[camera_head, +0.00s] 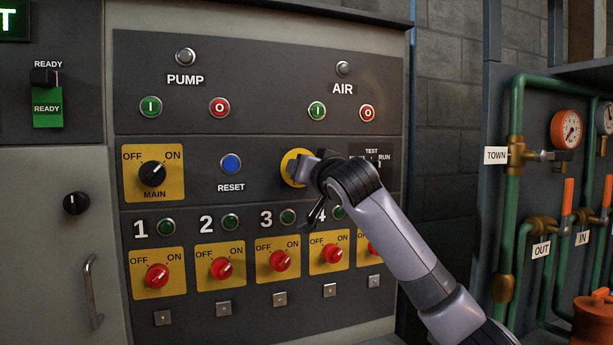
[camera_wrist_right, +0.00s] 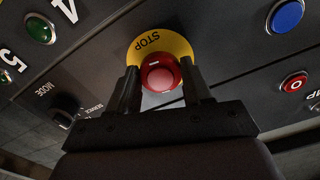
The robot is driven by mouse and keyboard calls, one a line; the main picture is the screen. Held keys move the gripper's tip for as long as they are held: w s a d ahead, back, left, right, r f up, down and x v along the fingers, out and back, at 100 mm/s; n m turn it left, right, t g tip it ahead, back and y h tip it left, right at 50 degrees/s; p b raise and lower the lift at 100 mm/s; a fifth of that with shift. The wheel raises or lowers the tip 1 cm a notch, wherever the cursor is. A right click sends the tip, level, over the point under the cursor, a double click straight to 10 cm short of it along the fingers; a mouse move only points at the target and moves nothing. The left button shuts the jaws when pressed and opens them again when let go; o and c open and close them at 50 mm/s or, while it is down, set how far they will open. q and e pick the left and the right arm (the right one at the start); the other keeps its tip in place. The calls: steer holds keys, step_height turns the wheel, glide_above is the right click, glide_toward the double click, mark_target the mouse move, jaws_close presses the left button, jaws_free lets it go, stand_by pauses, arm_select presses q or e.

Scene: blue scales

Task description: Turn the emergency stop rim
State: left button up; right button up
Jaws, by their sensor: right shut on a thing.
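The emergency stop is a red round button with a rim (camera_wrist_right: 160,73) on a yellow plate marked STOP (camera_wrist_right: 150,43), seen in the right wrist view. In the head view only part of the yellow plate (camera_head: 291,167) shows, and the button is hidden behind my gripper. My right gripper (camera_wrist_right: 161,88) is shut on the red rim, one finger on each side of it. It also shows at the panel in the head view (camera_head: 303,168). A white mark shows on the rim's upper part in the wrist view. My left gripper is not in view.
A blue RESET button (camera_head: 231,163) and a black MAIN switch (camera_head: 152,174) are left of the stop. Below is a row of red OFF/ON switches (camera_head: 280,261), the right ones partly behind my arm. Green pipes (camera_head: 515,120) with valves and a gauge (camera_head: 566,129) stand at right.

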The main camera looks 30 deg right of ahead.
steer(key=shift+m, duration=0.6)
steer(key=o, duration=1.1)
steer(key=shift+c, duration=0.2)
steer(key=b+v, duration=0.1)
steer(key=v, duration=0.6)
steer(key=shift+b, duration=0.35)
